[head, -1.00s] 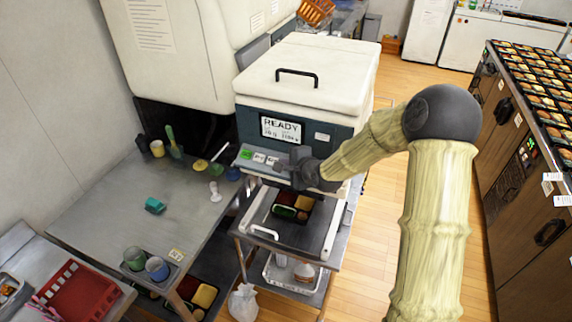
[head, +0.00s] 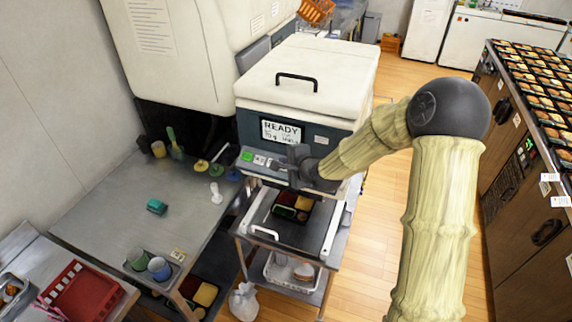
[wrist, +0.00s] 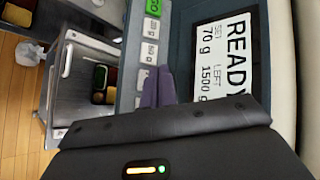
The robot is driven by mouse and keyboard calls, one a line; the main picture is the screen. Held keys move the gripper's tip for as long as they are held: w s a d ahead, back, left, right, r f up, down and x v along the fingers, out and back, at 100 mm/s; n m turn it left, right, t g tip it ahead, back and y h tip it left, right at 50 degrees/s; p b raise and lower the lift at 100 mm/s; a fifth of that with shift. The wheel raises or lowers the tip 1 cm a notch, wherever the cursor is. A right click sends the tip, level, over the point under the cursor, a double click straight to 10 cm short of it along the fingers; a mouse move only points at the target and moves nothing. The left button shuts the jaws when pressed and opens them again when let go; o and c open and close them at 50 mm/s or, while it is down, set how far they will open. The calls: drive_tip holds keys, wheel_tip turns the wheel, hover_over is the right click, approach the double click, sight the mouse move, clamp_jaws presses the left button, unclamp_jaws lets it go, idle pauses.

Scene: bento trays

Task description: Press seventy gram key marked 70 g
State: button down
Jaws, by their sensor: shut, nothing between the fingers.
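The dispenser's key strip (head: 253,163) runs below its screen. A green key (head: 246,156) is at its left end, with white gram keys (head: 259,160) to the right. My gripper (head: 293,165) is at the right part of the strip. In the wrist view its shut, empty fingers (wrist: 158,88) lie over the strip beside the screen (wrist: 222,55). The screen reads READY, set 70 g, left 1500 g. A key marked 50 g (wrist: 150,51) shows clear of the fingers. The 70 g key cannot be made out; the fingers hide part of the strip, and contact cannot be judged.
A tray with food (head: 303,203) sits on the stand below the strip. A steel table (head: 110,220) with cups and a teal object (head: 157,206) is to the left. Filled bento trays (head: 530,85) cover the counter at right.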

drive_tip(key=shift+s+a+r+p, duration=0.15)
drive_tip(key=shift+s+r+p, duration=0.2)
drive_tip(key=shift+r, duration=0.3)
drive_tip(key=shift+s+a+r+p, duration=0.1)
drive_tip(key=shift+s+r+p, duration=0.25)
drive_tip(key=shift+r, duration=0.25)
drive_tip(key=s+d+n+g+h, duration=0.2)
drive_tip(key=s+d+n, duration=0.2)
drive_tip(key=s, duration=0.4)
drive_tip(key=s+d+n+g+h+b, duration=0.1)
drive_tip(key=s+d+n+g+h, duration=0.1)
drive_tip(key=s+d+n, duration=0.3)
drive_tip(key=s+d+f+n+g+h, duration=0.1)
drive_tip(key=s+d+n+g+h, duration=0.1)
drive_tip(key=s+d+n, duration=0.3)
drive_tip(key=s+d+g, duration=0.1)
drive_tip(key=s+d, duration=0.2)
drive_tip(key=s, duration=0.4)
drive_tip(key=shift+s+g+b, duration=0.25)
drive_tip(key=shift+g+b, duration=0.15)
drive_tip(key=shift+f, duration=0.1)
